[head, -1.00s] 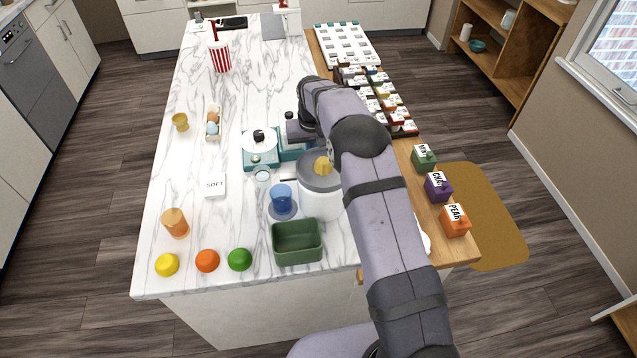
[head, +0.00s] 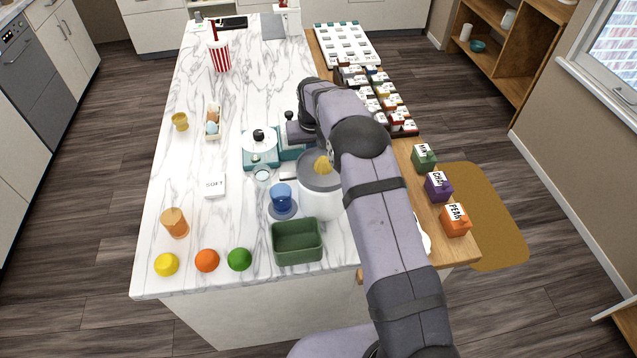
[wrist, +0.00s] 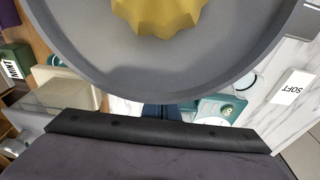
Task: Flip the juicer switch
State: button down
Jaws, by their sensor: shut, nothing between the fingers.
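The juicer (head: 318,199) has a white body, a grey bowl and a yellow ribbed reamer. It stands on the marble counter, partly behind my arm in the head view. In the wrist view its grey bowl (wrist: 95,78) and reamer (wrist: 165,12) fill the top. Its switch does not show in either view. My gripper (wrist: 160,110) shows only as small dark tips below the bowl's edge in the wrist view, shut and empty. It is close to the juicer on its far side. Whether it touches the juicer is hidden. In the head view my arm hides the fingers.
A blue cup (head: 283,200) and a green bin (head: 297,242) stand close to the juicer. A teal-based appliance (head: 260,148) is behind it to the left. Labelled boxes (head: 438,186) line the right edge. The counter's left middle is mostly clear.

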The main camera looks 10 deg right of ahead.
jog(key=shift+f, duration=0.35)
jog(key=shift+r, duration=0.15)
notch_tip(320, 180, up, 7)
jog(key=p, duration=0.4)
jog(key=shift+p, duration=0.3)
dwell(0.3)
dwell(0.3)
